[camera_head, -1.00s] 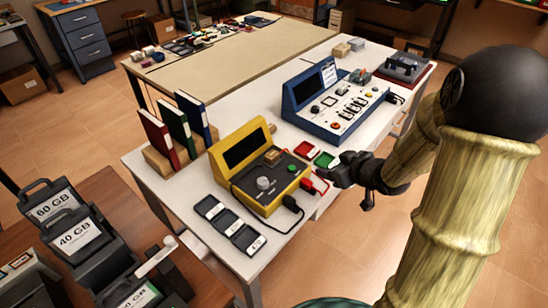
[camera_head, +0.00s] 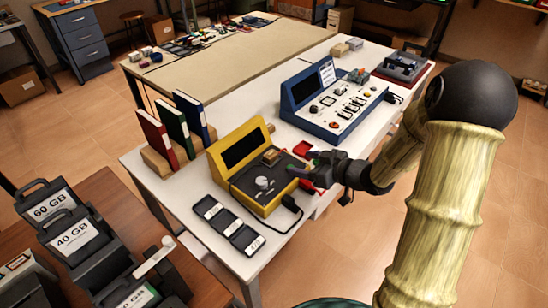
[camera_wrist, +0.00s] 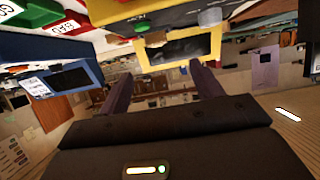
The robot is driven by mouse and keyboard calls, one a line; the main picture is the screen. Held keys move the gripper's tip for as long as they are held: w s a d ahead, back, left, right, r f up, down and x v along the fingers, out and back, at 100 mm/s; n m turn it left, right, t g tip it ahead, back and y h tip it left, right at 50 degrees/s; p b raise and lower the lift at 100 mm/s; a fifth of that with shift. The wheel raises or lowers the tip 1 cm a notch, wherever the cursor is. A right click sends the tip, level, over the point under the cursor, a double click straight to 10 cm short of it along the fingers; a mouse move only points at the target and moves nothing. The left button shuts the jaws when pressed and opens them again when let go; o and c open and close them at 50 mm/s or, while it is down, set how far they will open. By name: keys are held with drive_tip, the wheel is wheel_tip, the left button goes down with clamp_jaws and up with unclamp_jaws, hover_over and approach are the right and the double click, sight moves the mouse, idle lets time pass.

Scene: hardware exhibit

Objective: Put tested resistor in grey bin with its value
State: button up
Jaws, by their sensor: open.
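The yellow tester (camera_head: 249,142) stands on the white bench, with a dark screen, a grey knob and a small tan block (camera_head: 272,156) on its top. I cannot make out a resistor. My gripper (camera_head: 308,162) is open at the tester's right side, partly covering its panel. In the wrist view, the two fingers (camera_wrist: 160,75) are spread apart with nothing seen between them. The tester's yellow frame (camera_wrist: 180,62) and green button (camera_wrist: 142,26) show beyond them.
A blue test console (camera_head: 335,105) stands behind to the right. Red, green and blue binders (camera_head: 175,133) stand at left. Red and black leads lie at the tester's right.

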approach(271, 154)
drive_tip(key=x, duration=0.3)
drive_tip(key=shift+s+a+f, duration=0.1)
drive_tip(key=shift+a+f, duration=0.05)
drive_tip(key=shift+a, duration=0.2)
drive_tip(key=x, duration=0.5)
drive_tip(key=shift+w, duration=0.3)
drive_tip(key=shift+d, duration=0.1)
drive_tip(key=shift+c, duration=0.3)
drive_tip(key=c, duration=1.1)
